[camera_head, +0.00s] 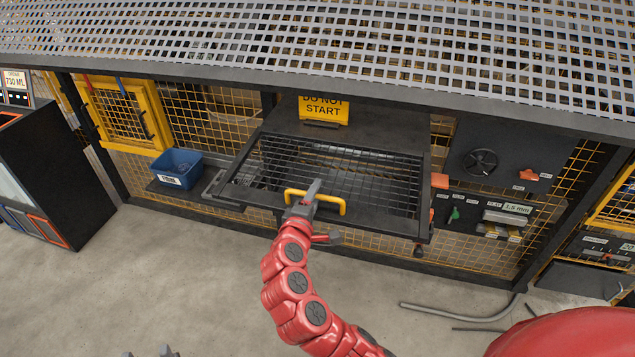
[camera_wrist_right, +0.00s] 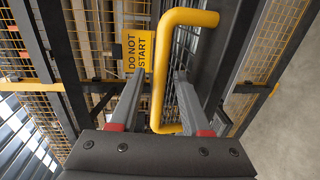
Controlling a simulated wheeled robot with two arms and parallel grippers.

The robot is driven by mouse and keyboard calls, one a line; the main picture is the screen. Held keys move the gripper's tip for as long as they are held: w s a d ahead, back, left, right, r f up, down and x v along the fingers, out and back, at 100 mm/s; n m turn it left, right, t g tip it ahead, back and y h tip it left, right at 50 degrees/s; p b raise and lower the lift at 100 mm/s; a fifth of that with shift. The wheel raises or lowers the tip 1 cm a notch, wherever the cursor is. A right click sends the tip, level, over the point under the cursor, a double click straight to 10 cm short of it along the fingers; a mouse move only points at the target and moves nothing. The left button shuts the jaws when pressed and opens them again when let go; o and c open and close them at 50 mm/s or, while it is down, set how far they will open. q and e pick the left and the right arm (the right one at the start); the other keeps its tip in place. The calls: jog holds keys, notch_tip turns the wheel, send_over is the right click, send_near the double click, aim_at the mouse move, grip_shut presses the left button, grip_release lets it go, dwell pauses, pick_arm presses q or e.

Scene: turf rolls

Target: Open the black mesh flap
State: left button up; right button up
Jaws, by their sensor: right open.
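The black mesh flap (camera_head: 240,194) is a dark framed grid in the middle of the fenced bench front, below the yellow sign. Its yellow bar handle (camera_head: 331,201) sits on the front rail and also shows in the right wrist view (camera_wrist_right: 158,75). My right gripper (camera_head: 313,189) is at the handle. In the right wrist view its two fingers (camera_wrist_right: 157,85) are apart, one on each side of the yellow bar, with gaps visible. Only grey tips, apparently of my left gripper (camera_head: 150,353), show at the bottom edge of the head view; its jaws cannot be judged.
A yellow "DO NOT START" sign (camera_head: 323,110) is above the flap. A blue bin (camera_head: 178,167) stands to its left. A control panel with a black handwheel (camera_head: 479,162) is to its right. A grey hose (camera_head: 458,316) lies on the floor. The floor in front is mostly clear.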

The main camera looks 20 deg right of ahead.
jog(key=shift+x, duration=1.35)
grip_shut()
dwell(0.4)
